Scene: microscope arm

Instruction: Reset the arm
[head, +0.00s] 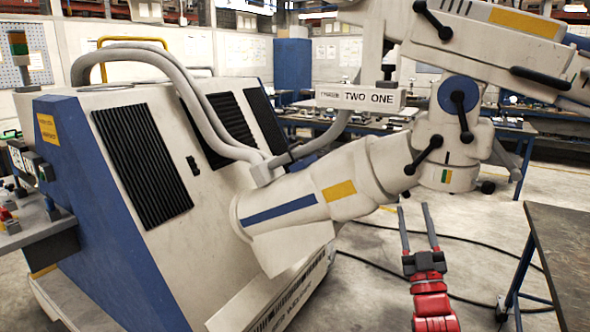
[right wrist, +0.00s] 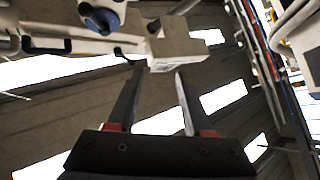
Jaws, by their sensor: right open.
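The white microscope arm (head: 330,195) comes out of a large white and blue cabinet and carries blue and yellow stripes. Its jointed upper part (head: 480,40) has several black levers and a blue round hub. A box marked "TWO ONE" (head: 360,97) sits above the joint. My right gripper (head: 416,228) is red with two grey fingers, open and empty, below the arm's joint (head: 447,160). In the right wrist view its fingers (right wrist: 155,95) point up, apart, toward a pale block-shaped part (right wrist: 177,50). I cannot tell whether they touch it. My left gripper is not in view.
The white and blue cabinet (head: 100,250) fills the left side. A dark-topped table (head: 560,245) stands at the right edge. Black cables (head: 480,243) lie on the floor. Workbenches (head: 390,122) stand behind. Open floor lies between cabinet and table.

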